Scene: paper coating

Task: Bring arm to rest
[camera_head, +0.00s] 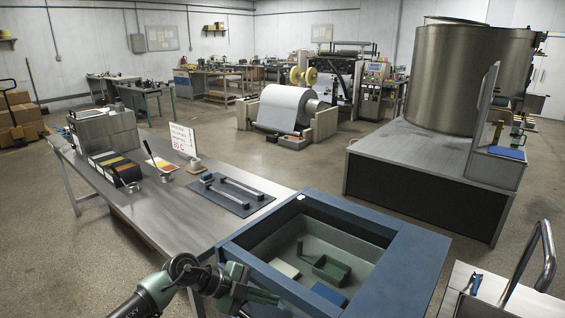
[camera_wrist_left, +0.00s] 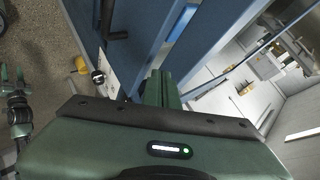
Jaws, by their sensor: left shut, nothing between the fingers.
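My left arm comes in from the bottom left of the head view. Its green left gripper (camera_head: 262,296) is shut and empty, beside the near left edge of the blue-framed basin (camera_head: 398,262). In the left wrist view the two green fingers (camera_wrist_left: 158,88) are close together with nothing seen between them. The blue frame (camera_wrist_left: 135,35) lies beyond them there. My right gripper does not show in the head view.
The basin contains a green scoop-like tray (camera_head: 328,270). A metal handle (camera_head: 535,250) rises at the right.

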